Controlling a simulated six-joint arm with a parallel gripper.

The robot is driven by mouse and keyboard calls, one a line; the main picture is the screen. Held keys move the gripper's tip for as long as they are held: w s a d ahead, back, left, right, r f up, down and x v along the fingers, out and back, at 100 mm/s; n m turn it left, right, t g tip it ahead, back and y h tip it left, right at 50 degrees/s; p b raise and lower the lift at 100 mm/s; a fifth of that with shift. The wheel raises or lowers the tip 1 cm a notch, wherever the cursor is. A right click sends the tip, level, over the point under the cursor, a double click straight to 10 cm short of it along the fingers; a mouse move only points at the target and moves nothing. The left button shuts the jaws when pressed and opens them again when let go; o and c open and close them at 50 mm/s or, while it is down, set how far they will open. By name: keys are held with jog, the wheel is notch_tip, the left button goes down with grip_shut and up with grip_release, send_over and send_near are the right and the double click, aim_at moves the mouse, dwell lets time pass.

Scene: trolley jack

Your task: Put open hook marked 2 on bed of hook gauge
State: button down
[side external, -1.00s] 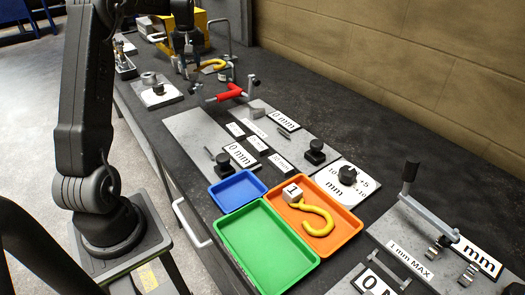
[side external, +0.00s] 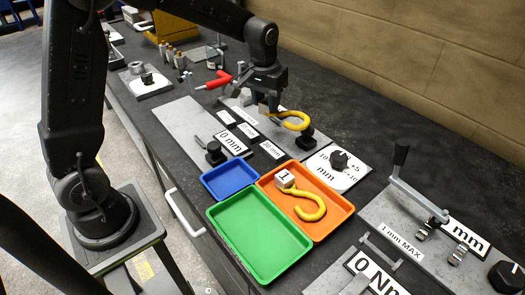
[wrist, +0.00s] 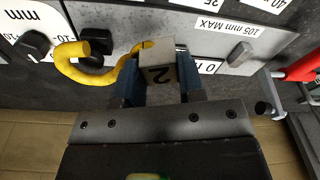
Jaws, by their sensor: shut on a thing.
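My gripper (side external: 266,100) is shut on the grey block of the yellow open hook (side external: 297,121). In the wrist view, the block (wrist: 159,75) shows the mark 2 between the jaws (wrist: 162,88), and the yellow hook (wrist: 72,68) curves out to the left. The gripper holds it over the far right part of a grey gauge plate (side external: 180,118) with millimetre tags; this plate also shows in the wrist view (wrist: 160,22). I cannot tell the height of the hook above it. Part of the block is hidden by the jaws.
Another yellow hook marked 1 (side external: 308,207) lies in an orange tray (side external: 338,218). Blue (side external: 230,180) and green (side external: 262,245) trays stand beside it. A lever fixture (side external: 415,195) is at right.

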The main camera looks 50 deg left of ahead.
jog(key=s+f+m, duration=0.1)
jog(key=s+f, duration=0.1)
jog(key=s+d+f+m, duration=0.1)
jog(key=s+f+m, duration=0.1)
jog(key=shift+f+m, duration=0.15)
jog(key=shift+m, duration=0.15)
